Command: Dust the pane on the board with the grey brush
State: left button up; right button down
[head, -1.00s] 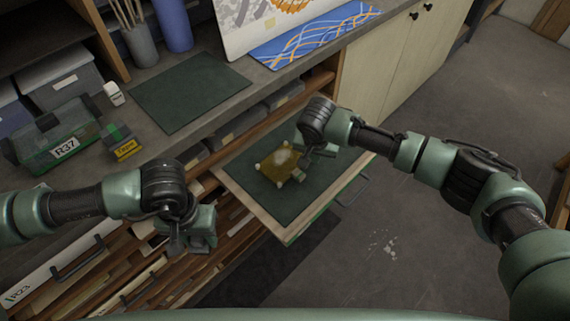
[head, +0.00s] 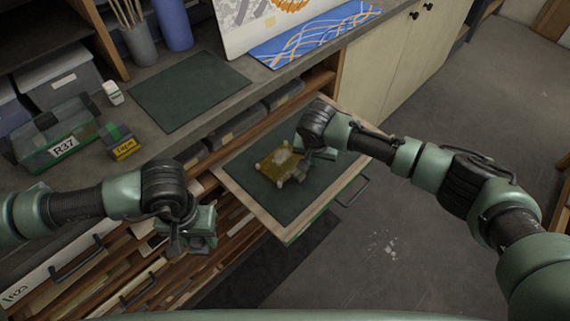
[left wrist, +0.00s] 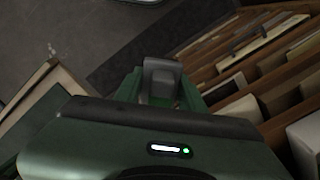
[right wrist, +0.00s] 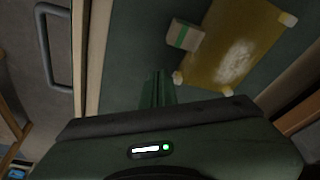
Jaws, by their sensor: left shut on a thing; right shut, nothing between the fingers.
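The amber pane (head: 280,165) has a pale dusty patch and light pads at its corners. It lies on the dark green board (head: 308,193) in the pulled-out drawer. The pane also shows in the right wrist view (right wrist: 226,66). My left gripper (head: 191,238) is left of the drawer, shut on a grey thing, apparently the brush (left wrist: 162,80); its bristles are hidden. My right gripper (head: 318,153) is shut and empty just right of the pane. In the right wrist view its fingers (right wrist: 157,82) are over the board, close to the pane's corner.
A small block with a green stripe (right wrist: 185,35) lies by the pane's edge. Open shelves lie below my left gripper.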

pick_arm(q)
jog(key=shift+f, duration=0.2)
pick_arm(e)
jog(key=shift+f, duration=0.6)
